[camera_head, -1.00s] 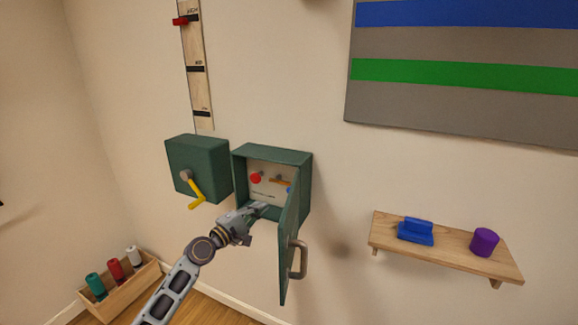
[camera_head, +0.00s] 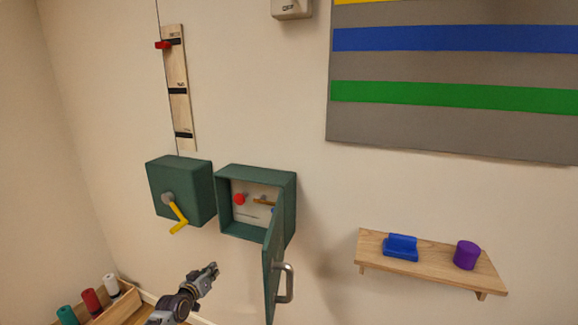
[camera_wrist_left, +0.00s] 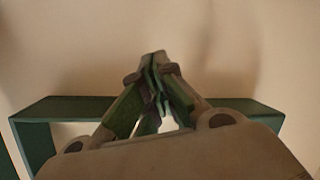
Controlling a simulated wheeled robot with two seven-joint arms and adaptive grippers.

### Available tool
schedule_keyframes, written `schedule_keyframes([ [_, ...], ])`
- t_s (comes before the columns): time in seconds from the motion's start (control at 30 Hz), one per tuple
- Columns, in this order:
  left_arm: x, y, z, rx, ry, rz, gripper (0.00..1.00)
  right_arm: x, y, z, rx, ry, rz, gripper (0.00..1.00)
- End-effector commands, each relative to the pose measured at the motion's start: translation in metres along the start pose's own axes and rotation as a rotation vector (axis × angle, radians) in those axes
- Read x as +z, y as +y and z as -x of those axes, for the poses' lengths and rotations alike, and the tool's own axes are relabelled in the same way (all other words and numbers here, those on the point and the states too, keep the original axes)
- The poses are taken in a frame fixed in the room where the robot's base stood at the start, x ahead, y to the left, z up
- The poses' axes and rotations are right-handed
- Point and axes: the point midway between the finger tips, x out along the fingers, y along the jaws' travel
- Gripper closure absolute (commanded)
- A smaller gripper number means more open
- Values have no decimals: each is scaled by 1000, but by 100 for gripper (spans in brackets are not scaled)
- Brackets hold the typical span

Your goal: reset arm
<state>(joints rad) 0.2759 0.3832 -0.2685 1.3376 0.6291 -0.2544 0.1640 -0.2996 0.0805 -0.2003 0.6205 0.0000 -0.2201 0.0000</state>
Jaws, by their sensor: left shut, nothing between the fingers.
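My left gripper (camera_head: 210,272) is at the bottom of the head view, below and a little left of the open green wall box (camera_head: 228,173). It is apart from the box and holds nothing. In the left wrist view its fingers (camera_wrist_left: 157,60) are closed together, with the green box (camera_wrist_left: 60,106) behind them. The box door (camera_head: 268,270) stands open toward me, with a grey handle (camera_head: 288,283). Inside the box are a red knob (camera_head: 239,199) and a small wooden bar; the door partly hides the interior. My right gripper is not in view.
A closed green box (camera_head: 185,185) with a yellow crank (camera_head: 177,215) hangs to the left. A wooden shelf (camera_head: 430,261) at the right holds a blue block (camera_head: 401,248) and a purple cylinder (camera_head: 467,255). A wooden crate (camera_head: 125,306) with colored cylinders stands lower left.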

Motion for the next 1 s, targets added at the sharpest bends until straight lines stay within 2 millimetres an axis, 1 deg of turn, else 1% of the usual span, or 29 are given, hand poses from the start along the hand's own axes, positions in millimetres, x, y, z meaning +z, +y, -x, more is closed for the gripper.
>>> schedule_keyframes([
  [0.03, 20, -16, -1, -33, -26, -48, 100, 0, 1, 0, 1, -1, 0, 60],
  [0.1, 45, -36, -1, -72, -61, -115, 100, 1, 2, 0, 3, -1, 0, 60],
  [0.17, 68, -52, 0, -102, -93, -167, 100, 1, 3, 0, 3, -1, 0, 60],
  [0.2, 83, -62, 2, -120, -116, -199, 100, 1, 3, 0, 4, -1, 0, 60],
  [0.37, 147, -98, 15, -178, -213, -306, 100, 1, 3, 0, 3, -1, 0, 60],
  [0.4, 164, -106, 20, -189, -239, -329, 100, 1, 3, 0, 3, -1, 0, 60],
  [0.47, 188, -117, 27, -205, -278, -359, 100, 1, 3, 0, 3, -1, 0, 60],
  [0.5, 204, -124, 33, -214, -304, -377, 100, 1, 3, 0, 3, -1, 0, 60],
  [0.57, 229, -133, 42, -226, -344, -401, 100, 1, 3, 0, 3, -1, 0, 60],
  [0.6, 246, -138, 49, -233, -370, -415, 100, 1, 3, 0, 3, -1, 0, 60],
  [0.67, 270, -146, 60, -242, -408, -433, 100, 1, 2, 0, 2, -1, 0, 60],
  [0.7, 286, -152, 67, -248, -435, -445, 100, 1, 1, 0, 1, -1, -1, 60],
  [0.87, 350, -167, 102, -264, -538, -475, 100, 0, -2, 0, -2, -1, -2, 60],
  [0.9, 366, -170, 112, -267, -564, -481, 100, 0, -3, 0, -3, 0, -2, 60],
  [0.97, 388, -174, 126, -270, -601, -488, 100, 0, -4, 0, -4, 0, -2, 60],
  [1.0, 404, -175, 136, -271, -627, -492, 100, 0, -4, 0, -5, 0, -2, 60],
])
